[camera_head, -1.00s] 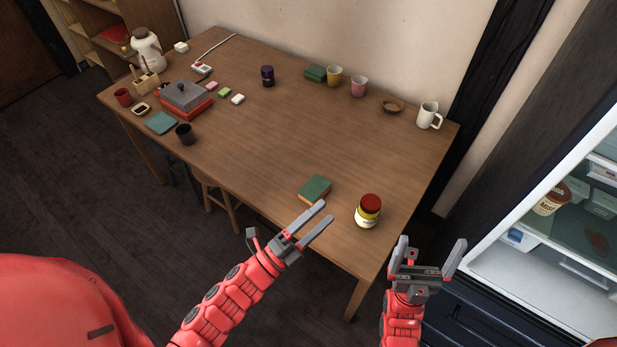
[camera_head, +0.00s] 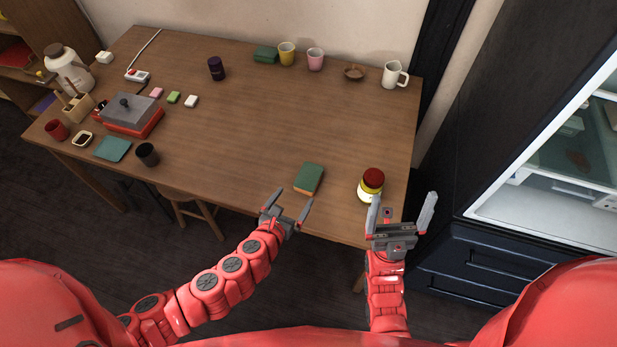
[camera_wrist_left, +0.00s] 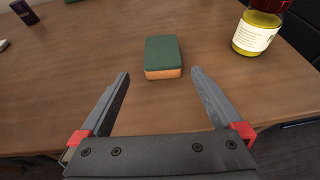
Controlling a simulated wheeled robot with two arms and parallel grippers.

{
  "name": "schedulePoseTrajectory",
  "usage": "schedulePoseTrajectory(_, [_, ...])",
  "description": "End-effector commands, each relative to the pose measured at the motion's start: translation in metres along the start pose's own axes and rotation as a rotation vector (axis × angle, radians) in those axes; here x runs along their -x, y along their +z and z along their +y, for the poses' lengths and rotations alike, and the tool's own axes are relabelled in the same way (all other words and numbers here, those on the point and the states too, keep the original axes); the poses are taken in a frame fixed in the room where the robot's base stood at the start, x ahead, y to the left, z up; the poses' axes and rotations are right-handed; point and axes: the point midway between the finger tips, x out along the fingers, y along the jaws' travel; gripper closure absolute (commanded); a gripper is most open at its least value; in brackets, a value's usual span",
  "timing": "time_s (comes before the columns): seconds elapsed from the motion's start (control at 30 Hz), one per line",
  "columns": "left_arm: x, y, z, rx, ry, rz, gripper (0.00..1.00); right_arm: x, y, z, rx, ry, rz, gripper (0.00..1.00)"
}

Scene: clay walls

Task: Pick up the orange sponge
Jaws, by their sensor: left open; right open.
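The orange sponge (camera_head: 309,180) has a green top and an orange lower layer. It lies flat near the front edge of the table, left of the jar. In the left wrist view the sponge (camera_wrist_left: 163,57) sits ahead of and between the spread fingers, not touched. My left gripper (camera_head: 291,203) is open and empty at the table's front edge, just short of the sponge; its fingers also show in the left wrist view (camera_wrist_left: 160,85). My right gripper (camera_head: 404,207) is open and empty in front of the jar, at the table's right front corner.
A yellow jar with a red lid (camera_head: 370,185) stands right of the sponge, partly behind my right gripper. A second green sponge-like block (camera_head: 265,54) lies at the back by the cups. The wooden table (camera_head: 240,130) is clear around the near sponge's left. An open fridge (camera_head: 560,215) stands at right.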

Motion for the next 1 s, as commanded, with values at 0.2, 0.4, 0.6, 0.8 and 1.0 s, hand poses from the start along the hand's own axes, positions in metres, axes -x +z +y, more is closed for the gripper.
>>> schedulePoseTrajectory(0.2, [-0.039,0.004,-0.001,0.006,0.001,-0.002,0.0,-0.008,-0.001,0.0,0.0,0.0,0.0,0.0])
schedulePoseTrajectory(0.4, [-0.061,0.003,0.0,0.004,0.002,-0.001,0.0,-0.011,-0.002,0.001,0.0,0.0,0.0,0.0])
schedulePoseTrajectory(0.6, [-0.069,0.002,-0.001,0.003,0.0,0.001,0.0,-0.014,-0.002,0.001,0.0,0.0,0.0,0.0])
schedulePoseTrajectory(0.8, [-0.091,0.009,-0.003,0.008,0.002,0.0,0.0,-0.025,-0.004,0.001,0.0,0.0,0.0,0.0])
schedulePoseTrajectory(1.0, [-0.112,0.007,-0.003,0.007,0.002,0.001,0.0,-0.027,-0.005,0.001,0.0,0.0,0.0,0.0])
